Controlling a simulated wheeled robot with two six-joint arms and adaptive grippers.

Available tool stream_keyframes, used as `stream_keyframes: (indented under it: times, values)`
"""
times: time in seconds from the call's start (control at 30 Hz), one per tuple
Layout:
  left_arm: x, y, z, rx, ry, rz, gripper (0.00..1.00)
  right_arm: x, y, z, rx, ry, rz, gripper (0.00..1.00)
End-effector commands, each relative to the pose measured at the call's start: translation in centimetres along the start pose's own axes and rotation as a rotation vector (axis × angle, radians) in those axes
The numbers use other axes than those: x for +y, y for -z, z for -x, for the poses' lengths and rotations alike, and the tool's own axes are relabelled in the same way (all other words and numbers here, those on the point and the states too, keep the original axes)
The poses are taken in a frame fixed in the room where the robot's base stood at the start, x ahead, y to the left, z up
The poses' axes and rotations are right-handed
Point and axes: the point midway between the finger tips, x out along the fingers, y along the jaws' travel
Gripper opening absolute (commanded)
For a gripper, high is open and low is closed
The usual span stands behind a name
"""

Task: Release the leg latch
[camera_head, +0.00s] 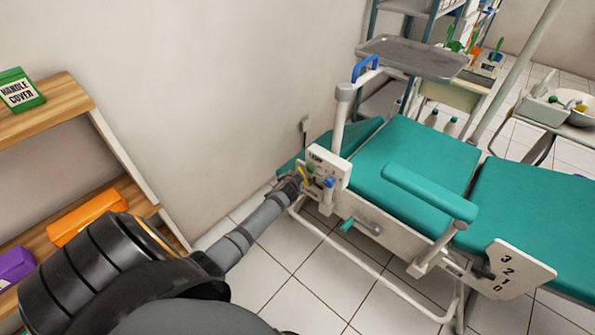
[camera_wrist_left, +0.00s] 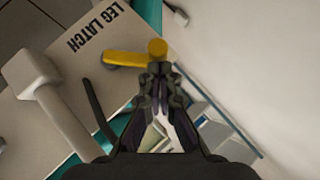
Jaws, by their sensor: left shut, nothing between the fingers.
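The yellow leg latch lever (camera_wrist_left: 128,59) lies across a pale plate (camera_wrist_left: 60,75) printed LEG LATCH in the left wrist view. Its round yellow end (camera_wrist_left: 157,47) is right at the tips of my left gripper (camera_wrist_left: 158,72). The fingers are shut with nothing between them; whether they touch the lever I cannot tell. In the head view, my left gripper (camera_head: 296,184) is at the side of the teal dental chair, by the small yellow lever (camera_head: 303,175), and the arm hides part of this area. My right gripper is not in view.
The teal chair (camera_head: 420,150) has an armrest (camera_head: 430,192), a blue-handled post (camera_head: 340,115) and a numbered plate (camera_head: 505,270). A metal tray (camera_head: 412,57) is above it. A wooden shelf (camera_head: 50,115) stands left. A wall is behind; tiled floor is open in front.

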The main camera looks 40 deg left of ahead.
Motion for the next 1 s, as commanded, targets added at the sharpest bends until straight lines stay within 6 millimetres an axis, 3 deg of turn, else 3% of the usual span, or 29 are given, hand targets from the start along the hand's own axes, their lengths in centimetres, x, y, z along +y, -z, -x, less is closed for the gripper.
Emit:
stream_keyframes:
  times: [0.2, 1.0]
  values:
    - [-0.7, -0.9, -0.9, -0.002, 0.001, -0.002, 0.00, 0.4, -1.7, -1.2, 0.003, -0.008, 0.002, 0.40]
    - [-1.2, -2.3, -2.2, -0.003, 0.002, -0.003, 0.00, 0.4, -1.2, -1.1, 0.006, -0.007, 0.002, 0.40]
